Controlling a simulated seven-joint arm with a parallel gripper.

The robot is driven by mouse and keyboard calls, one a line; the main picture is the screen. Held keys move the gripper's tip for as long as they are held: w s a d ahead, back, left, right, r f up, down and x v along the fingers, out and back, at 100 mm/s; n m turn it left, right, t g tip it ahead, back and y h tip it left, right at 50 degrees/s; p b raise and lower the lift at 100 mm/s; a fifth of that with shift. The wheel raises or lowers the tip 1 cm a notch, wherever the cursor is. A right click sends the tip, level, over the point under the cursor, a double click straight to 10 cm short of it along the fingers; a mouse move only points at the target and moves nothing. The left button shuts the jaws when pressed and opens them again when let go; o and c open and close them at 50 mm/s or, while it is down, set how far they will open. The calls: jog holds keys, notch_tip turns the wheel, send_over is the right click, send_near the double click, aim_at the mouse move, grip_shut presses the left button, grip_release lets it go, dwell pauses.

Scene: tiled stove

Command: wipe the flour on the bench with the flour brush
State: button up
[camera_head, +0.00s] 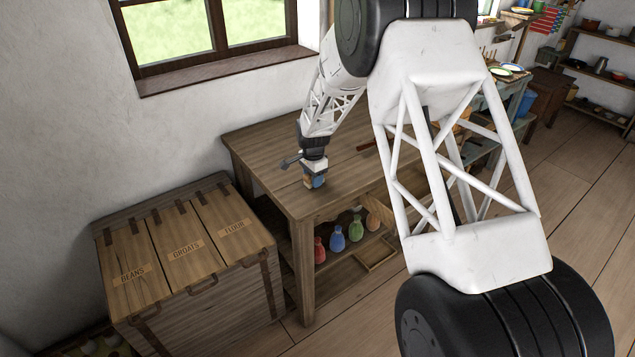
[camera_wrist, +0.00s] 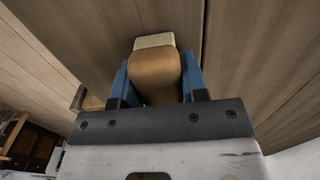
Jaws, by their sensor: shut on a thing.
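My gripper (camera_head: 315,180) is low over the left front part of the wooden bench (camera_head: 262,143). In the wrist view its two blue fingers (camera_wrist: 157,78) are shut on the flour brush (camera_wrist: 158,90), one on each side of its brown body. The brush's pale end (camera_wrist: 155,41) points away from the wrist, toward the plank surface. I cannot tell whether it touches the bench. In the head view the brush is mostly hidden by my gripper. I cannot make out flour on the bench in either view.
A chest with lids marked beans, groats and flour (camera_head: 187,250) stands left of the bench. Several coloured bottles (camera_head: 338,238) stand on the shelf below the benchtop. A window (camera_head: 210,35) is above. My arm hides much of the bench's right side.

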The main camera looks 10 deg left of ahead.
aim_at(328, 193)
jog(key=shift+w+a, duration=1.4)
jog(key=shift+w+d, duration=0.1)
jog(key=shift+w, duration=0.45)
jog(key=shift+w+d, duration=0.25)
jog(key=shift+s+d, duration=3.95)
jog(key=shift+s, duration=0.15)
notch_tip(328, 193, up, 8)
jog(key=shift+r, duration=0.15)
